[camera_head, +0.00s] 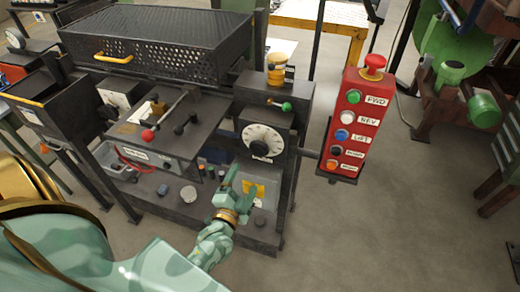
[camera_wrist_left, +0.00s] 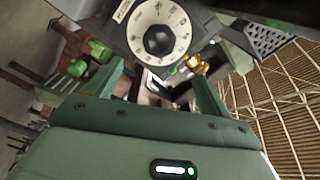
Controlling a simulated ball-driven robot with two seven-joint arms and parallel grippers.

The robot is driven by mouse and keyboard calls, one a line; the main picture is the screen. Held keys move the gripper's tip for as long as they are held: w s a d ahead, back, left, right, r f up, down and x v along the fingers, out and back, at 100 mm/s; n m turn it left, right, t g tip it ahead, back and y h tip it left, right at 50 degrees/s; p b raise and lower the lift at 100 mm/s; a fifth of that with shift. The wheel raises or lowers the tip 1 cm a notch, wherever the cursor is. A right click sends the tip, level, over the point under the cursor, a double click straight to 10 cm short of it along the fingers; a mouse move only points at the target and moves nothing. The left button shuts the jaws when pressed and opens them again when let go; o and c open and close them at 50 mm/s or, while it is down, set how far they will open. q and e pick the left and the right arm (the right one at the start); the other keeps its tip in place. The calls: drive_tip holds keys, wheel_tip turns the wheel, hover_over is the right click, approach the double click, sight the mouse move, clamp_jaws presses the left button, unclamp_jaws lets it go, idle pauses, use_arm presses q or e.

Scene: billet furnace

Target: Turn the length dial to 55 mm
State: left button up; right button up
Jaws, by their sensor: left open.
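The length dial (camera_head: 262,139) is a white round scale with a black centre knob on the dark front of the machine. In the left wrist view the dial (camera_wrist_left: 159,32) shows large near the top, between and beyond the fingers. Its numbers are too small to read. My left gripper (camera_head: 243,181) is below and slightly left of the dial in the head view, fingers pointing up toward it. In the left wrist view the left gripper (camera_wrist_left: 162,80) is open, with nothing between its fingers and apart from the knob. My right gripper is not in view.
A red button box (camera_head: 350,125) with a red mushroom button stands right of the dial. A green-knobbed lever (camera_head: 286,106) sits above the dial. A red-knobbed lever (camera_head: 148,135) is at left. Open floor (camera_head: 390,235) lies at the lower right.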

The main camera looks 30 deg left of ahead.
sight(258, 151)
use_arm(q)
drive_tip(key=b+x, duration=0.2)
drive_tip(key=x, duration=0.2)
drive_tip(key=b+x, duration=0.2)
drive_tip(key=x, duration=0.2)
drive_tip(key=b+x, duration=0.1)
drive_tip(key=x, duration=0.4)
drive_tip(key=shift+w+f+b, duration=0.1)
drive_tip(key=shift+f+b, duration=0.15)
drive_tip(key=shift+b, duration=0.15)
drive_tip(key=shift+w+a+r, duration=0.15)
drive_tip(key=shift+w, duration=0.4)
drive_tip(key=c, duration=1)
